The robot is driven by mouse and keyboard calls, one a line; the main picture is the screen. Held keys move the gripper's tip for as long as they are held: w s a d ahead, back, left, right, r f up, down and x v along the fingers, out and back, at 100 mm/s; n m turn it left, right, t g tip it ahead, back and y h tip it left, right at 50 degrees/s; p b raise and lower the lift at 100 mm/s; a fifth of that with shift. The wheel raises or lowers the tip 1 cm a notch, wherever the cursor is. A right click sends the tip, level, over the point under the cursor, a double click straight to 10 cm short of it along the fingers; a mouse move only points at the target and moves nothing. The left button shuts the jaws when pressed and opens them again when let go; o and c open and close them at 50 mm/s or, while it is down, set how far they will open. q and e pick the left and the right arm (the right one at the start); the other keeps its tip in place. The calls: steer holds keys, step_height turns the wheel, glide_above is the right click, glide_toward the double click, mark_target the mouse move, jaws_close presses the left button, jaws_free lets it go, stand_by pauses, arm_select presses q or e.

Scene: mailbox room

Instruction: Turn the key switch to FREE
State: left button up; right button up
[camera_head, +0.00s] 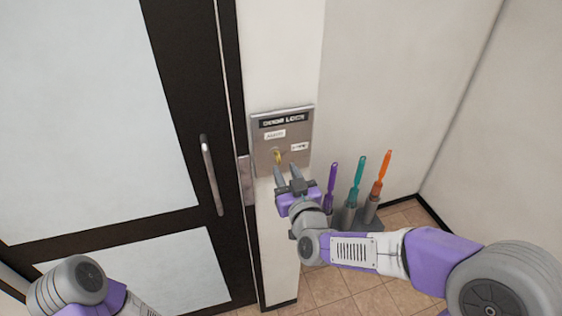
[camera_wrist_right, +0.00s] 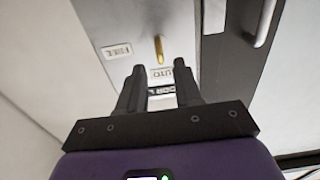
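The grey DOOR LOCK panel (camera_head: 268,152) is on the white wall beside the door. It also shows in the right wrist view (camera_wrist_right: 190,45). A small yellow key (camera_head: 277,157) sits in its lower middle; in the wrist view the key (camera_wrist_right: 158,48) stands upright, in line with the AUTO label (camera_wrist_right: 161,73). The FREE label (camera_wrist_right: 117,51) is to the key's left there. My right gripper (camera_head: 287,175) is open and empty, just below the panel in the head view. Its fingertips (camera_wrist_right: 160,80) are apart, with the key beyond them, untouched. My left gripper is out of the picture.
A dark-framed door (camera_head: 180,80) with a metal handle (camera_head: 211,175) stands left of the panel. Purple, teal (camera_head: 356,180) and orange (camera_head: 380,175) handled tools stand in grey holders right of my right gripper. The wall above them is clear.

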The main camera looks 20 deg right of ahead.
mark_target(280, 161)
steer(key=shift+w, duration=2.25)
steer(key=shift+c, duration=0.5)
steer(key=shift+a, duration=0.1)
jaws_close()
